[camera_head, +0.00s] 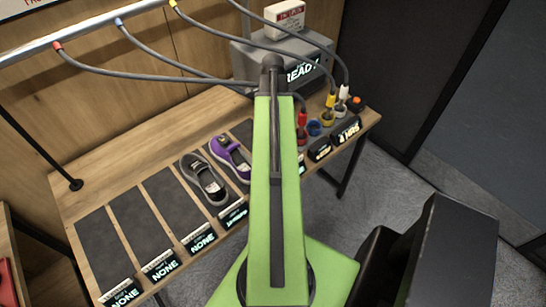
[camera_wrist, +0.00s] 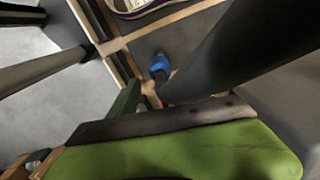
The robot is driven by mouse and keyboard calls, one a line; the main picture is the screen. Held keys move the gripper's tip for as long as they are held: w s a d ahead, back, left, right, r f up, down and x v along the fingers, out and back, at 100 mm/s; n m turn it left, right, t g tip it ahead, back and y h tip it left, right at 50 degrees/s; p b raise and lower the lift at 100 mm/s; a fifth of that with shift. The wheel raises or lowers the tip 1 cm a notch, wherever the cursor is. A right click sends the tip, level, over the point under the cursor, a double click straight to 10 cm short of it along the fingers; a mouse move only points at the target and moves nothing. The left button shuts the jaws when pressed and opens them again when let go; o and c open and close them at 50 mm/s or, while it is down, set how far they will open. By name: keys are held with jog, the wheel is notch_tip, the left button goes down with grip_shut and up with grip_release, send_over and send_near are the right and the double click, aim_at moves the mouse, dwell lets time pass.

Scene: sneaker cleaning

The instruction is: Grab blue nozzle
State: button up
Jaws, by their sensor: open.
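A blue nozzle (camera_wrist: 159,66) with a dark tip shows in the wrist view over a dark mat, below a purple shoe. My gripper (camera_wrist: 150,98) is only partly seen at the lower middle of that view. It is open, and the blue piece shows just beyond it; I cannot tell the gap between them. In the head view my green arm hides the gripper and the blue nozzle. A blue ring holder (camera_head: 314,128) stands right of my arm, beside a red nozzle (camera_head: 302,119).
A grey sneaker (camera_head: 204,180) and a purple shoe (camera_head: 229,156) lie on dark mats on the wooden table. Yellow (camera_head: 330,100) and white (camera_head: 344,92) nozzles stand at the table's right end. Grey hoses hang from the rail (camera_head: 85,32). The left mats are bare.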

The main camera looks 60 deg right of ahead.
notch_tip(320, 180, down, 7)
jog(key=b, duration=0.6)
jog(key=shift+f, duration=0.1)
jog(key=shift+c, duration=0.4)
jog(key=shift+a, duration=0.1)
grip_shut()
dwell(0.6)
